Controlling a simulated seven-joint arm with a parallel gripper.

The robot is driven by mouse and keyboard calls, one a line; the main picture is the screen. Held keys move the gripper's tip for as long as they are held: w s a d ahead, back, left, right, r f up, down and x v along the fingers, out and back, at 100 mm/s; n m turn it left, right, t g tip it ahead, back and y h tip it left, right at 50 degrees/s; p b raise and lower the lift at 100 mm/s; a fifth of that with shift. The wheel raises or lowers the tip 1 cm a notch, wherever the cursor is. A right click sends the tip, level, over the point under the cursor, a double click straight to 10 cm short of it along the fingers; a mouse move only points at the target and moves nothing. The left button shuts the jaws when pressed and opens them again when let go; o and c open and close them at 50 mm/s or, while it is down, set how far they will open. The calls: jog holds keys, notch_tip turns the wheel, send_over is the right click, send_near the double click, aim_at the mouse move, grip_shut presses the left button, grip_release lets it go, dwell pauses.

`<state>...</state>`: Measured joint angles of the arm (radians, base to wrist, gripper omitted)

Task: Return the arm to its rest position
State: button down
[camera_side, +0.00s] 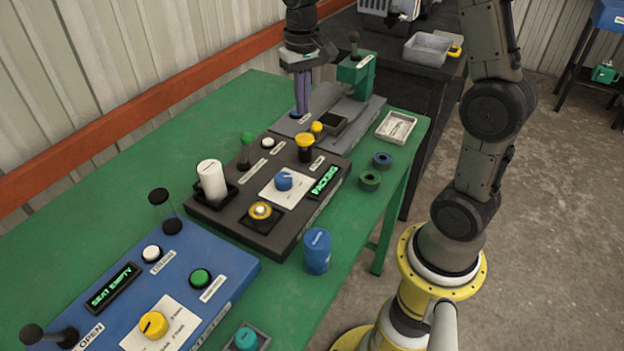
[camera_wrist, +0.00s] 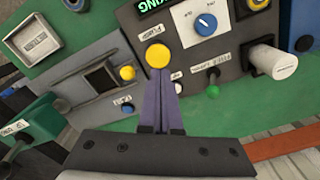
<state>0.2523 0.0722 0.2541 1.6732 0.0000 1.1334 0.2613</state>
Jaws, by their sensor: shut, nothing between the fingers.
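My gripper (camera_side: 302,108) is shut and empty, with its purple fingers pointing down over the grey station at the far end of the green table (camera_side: 110,155). In the wrist view the closed fingers of my gripper (camera_wrist: 160,82) appear just below a yellow button. I cannot tell whether the fingertips touch the surface beneath them. My arm rises from its yellow base at the right of the side view.
The dark panel (camera_side: 325,205) reads "PACKING" and has knobs, a yellow-topped post (camera_side: 305,142) and a white cylinder (camera_side: 211,180). A green lever box (camera_side: 356,72) stands close to my gripper. A blue panel (camera_side: 205,262) is nearer, beside a blue can (camera_side: 317,250).

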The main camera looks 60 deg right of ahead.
jog(key=s+a+r+n+t, duration=0.2)
jog(key=s+a+r+t, duration=0.2)
jog(key=s+a+r, duration=0.45)
jog(key=s+f+n+t, duration=0.1)
jog(key=s+f+n, duration=0.2)
jog(key=s, duration=0.8)
jog(key=shift+s+a+f+n+t, duration=0.35)
jog(key=shift+a+f+n, duration=0.1)
jog(key=shift+f, duration=0.45)
